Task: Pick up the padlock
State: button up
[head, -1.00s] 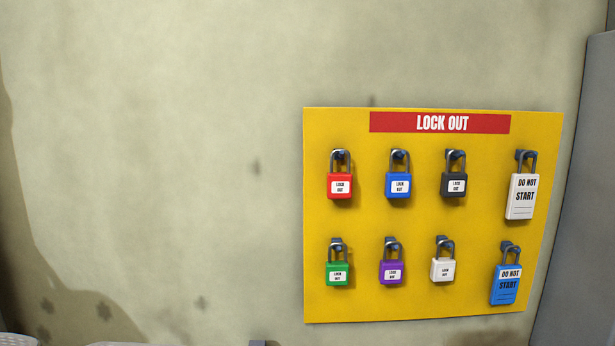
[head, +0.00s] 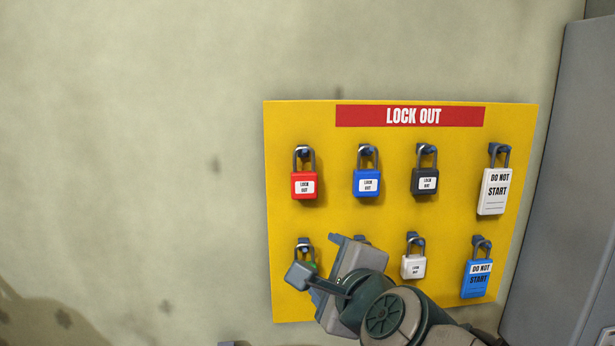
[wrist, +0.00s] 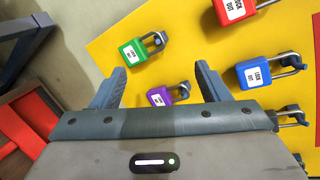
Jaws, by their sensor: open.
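Padlocks hang by their shackles from pegs on a yellow lockout board. The red (head: 304,186), blue (head: 367,183) and black (head: 425,181) padlocks form the upper row. The white padlock (head: 413,267) hangs below. My gripper (head: 316,257) is open and empty in front of the lower left of the board. It covers most of the green padlock and nearly all of the purple one in the head view. In the wrist view, the purple padlock (wrist: 160,96) shows between my fingers, and the green padlock (wrist: 132,51) lies beyond their tips.
The yellow board (head: 395,222) is on a plain wall, with a red "LOCK OUT" strip (head: 410,116). A white tag (head: 493,191) and a blue tag (head: 478,280) hang at its right. A grey cabinet (head: 565,190) stands at the right. The wall left of the board is clear.

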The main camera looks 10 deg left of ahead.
notch_tip(320, 180, up, 6)
jog(key=a+m+t, duration=0.2)
jog(key=m, duration=0.4)
jog(key=m+t+h+p, duration=0.1)
jog(key=m+t+h, duration=0.1)
jog(key=m, duration=0.7)
send_near(304, 177)
jog(key=x, duration=0.4)
jog(key=shift+w+r, duration=0.2)
jog(key=shift+w, duration=0.2)
jog(key=shift+f+p+x, duration=0.15)
jog(key=shift+p+x, duration=0.15)
jog(key=shift+x, duration=0.95)
jog(key=shift+f+p+x, duration=0.1)
jog(key=shift+p+x, duration=0.2)
jog(key=shift+x, duration=0.95)
jog(key=c, duration=1.1)
